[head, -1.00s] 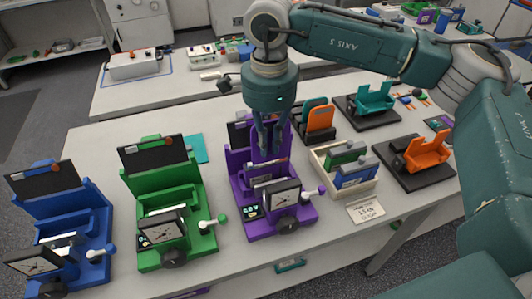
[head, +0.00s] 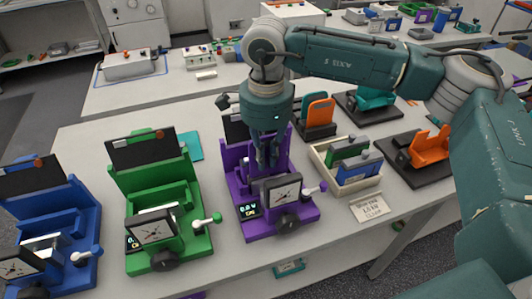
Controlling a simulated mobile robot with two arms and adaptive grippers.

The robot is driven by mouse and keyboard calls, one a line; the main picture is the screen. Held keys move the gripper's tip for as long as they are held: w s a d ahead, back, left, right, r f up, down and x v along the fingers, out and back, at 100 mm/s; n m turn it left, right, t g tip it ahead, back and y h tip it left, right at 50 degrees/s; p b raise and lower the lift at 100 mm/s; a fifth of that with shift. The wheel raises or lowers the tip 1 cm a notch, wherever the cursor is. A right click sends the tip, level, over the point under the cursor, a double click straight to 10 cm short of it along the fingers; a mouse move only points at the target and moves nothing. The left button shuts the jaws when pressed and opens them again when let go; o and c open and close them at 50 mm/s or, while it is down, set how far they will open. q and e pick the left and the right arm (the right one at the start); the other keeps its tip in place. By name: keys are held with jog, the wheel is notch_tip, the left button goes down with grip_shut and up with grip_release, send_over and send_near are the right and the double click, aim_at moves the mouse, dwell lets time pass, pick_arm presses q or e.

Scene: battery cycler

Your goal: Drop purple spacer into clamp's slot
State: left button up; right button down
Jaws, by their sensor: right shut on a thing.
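The purple clamp (head: 281,228) stands on the bench in the middle of the head view, with a dial and a small display on its front. My right gripper (head: 266,162) points straight down over the clamp's slot area, behind the dial. It is shut on the purple spacer, which is hard to tell from the purple clamp behind it. The fingertips are low, close to the clamp's body. The slot is mostly hidden by the fingers and the dial, so I cannot tell how far the spacer is in. My left gripper is not in view.
A green clamp (head: 195,243) and a blue clamp (head: 75,280) stand to the left. A cream tray (head: 349,192) with green and blue pieces, an orange holder (head: 428,150) and a paper label (head: 367,207) are on the right. My right arm spans the upper right.

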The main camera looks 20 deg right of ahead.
jog(key=shift+s+f, duration=0.15)
jog(key=shift+f, duration=0.05)
jog(key=shift+f, duration=0.15)
